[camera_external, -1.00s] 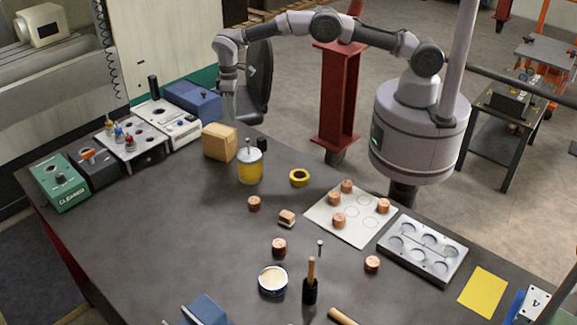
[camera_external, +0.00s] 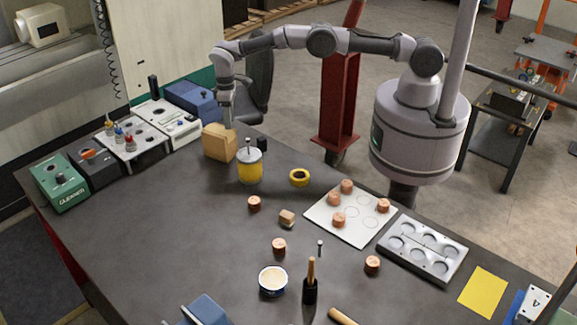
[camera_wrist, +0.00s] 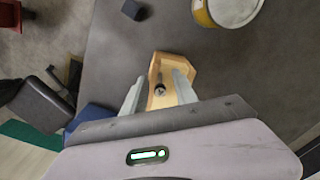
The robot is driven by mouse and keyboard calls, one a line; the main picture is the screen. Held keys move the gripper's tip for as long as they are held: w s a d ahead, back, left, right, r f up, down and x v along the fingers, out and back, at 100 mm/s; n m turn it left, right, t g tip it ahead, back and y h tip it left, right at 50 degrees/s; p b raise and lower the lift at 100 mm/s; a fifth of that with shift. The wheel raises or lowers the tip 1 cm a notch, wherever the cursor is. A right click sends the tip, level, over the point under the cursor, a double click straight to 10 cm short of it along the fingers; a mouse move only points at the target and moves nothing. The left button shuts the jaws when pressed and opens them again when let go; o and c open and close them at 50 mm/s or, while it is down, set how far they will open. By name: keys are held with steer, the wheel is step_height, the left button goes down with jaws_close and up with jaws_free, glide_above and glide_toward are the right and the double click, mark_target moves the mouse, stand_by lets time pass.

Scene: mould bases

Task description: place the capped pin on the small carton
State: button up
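The small tan carton (camera_external: 214,144) stands on the far left part of the bench, beside the yellow can. My gripper (camera_external: 229,126) points down at the carton's top right part. In the wrist view the carton (camera_wrist: 178,66) lies below my fingers. The dark capped pin (camera_wrist: 158,88) shows between the fingers (camera_wrist: 159,84), over the carton's top. Tan surface shows on both sides of the pin, so the fingers look apart from it. I cannot tell whether the pin's foot touches the carton. The external view hides the pin.
The yellow can (camera_external: 250,169) stands close to the carton's right, with a small black block (camera_external: 262,143) behind it. A blue box (camera_external: 192,101) and a white device (camera_external: 168,122) stand to the left. The bench's middle left is clear.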

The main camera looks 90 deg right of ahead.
steer(key=s+a+r+t+p, duration=0.1)
steer(key=s+r+p, duration=0.1)
steer(key=r, duration=1.1)
steer(key=s+a+r+p, duration=0.1)
steer(key=r, duration=1.2)
steer(key=s+a+r+m+t+y, duration=0.1)
steer(key=s+a+r, duration=0.1)
steer(key=s+r, duration=0.6)
steer(key=s+a+r+m+t, duration=0.15)
steer(key=s+r, duration=0.25)
steer(key=s, duration=0.8)
steer(key=s+a+f+t+y, duration=0.1)
steer(key=s+a+f, duration=0.15)
steer(key=s, duration=0.75)
steer(key=s+a+f+t, duration=0.1)
steer(key=s+f, duration=0.3)
steer(key=s, duration=0.6)
step_height(320, 180, down, 22)
steer(key=b, duration=2.1)
steer(key=shift+m+b, duration=0.3)
steer(key=shift+m, duration=0.05)
